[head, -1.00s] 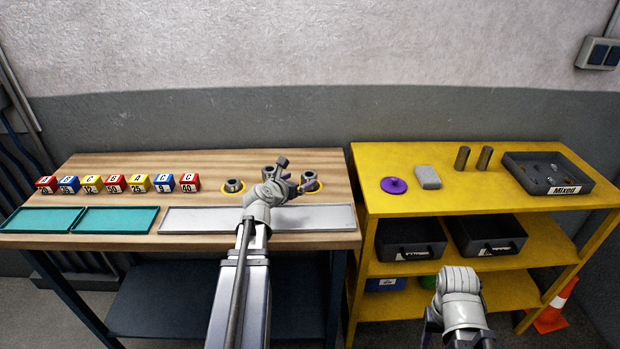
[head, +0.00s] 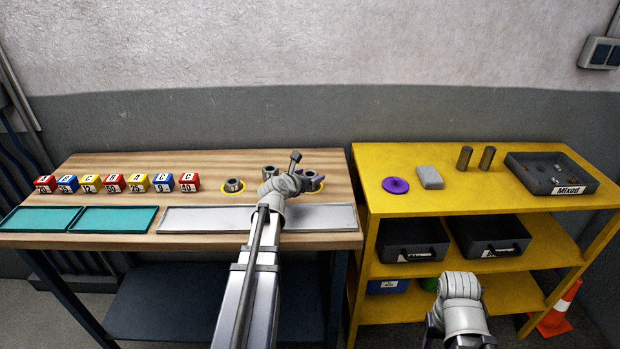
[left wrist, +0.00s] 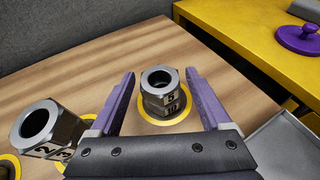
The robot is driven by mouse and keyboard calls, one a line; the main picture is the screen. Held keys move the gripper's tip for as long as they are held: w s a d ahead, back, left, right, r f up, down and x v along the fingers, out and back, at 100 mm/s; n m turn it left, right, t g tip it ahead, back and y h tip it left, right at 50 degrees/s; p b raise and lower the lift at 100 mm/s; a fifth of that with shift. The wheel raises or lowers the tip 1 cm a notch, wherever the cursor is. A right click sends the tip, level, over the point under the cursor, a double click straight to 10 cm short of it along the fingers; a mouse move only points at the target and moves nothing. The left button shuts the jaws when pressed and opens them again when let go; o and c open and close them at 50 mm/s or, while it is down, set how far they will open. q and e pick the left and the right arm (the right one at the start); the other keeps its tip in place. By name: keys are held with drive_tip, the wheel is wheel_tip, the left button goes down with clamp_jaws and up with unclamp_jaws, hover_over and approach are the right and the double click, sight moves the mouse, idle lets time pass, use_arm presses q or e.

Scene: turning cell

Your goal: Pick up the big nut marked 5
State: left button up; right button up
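The big nut marked 5 (left wrist: 160,97) is a grey metal hex nut with a round bore, standing in a yellow ring on the wooden bench in the left wrist view. In the head view it appears to be the rightmost nut (head: 314,181), partly hidden by my left wrist. My left gripper (left wrist: 160,74) is open, with one purple finger on each side of the nut. Gaps show between the fingers and the nut. In the head view, my right arm is low in front of the yellow shelf; its fingers do not show.
A nut marked 2 and 3 (left wrist: 48,130) is left of my left gripper; another nut (head: 233,185) stands farther left. A grey metal tray (head: 205,219) lies along the bench front. The yellow shelf (head: 440,200) with a purple lidded disc (head: 395,185) stands to the right.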

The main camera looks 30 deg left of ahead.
sight(308, 175)
use_arm(q)
clamp_jaws()
idle(0.4)
wheel_tip(308, 175, up, 10)
drive_tip(key=p, duration=1)
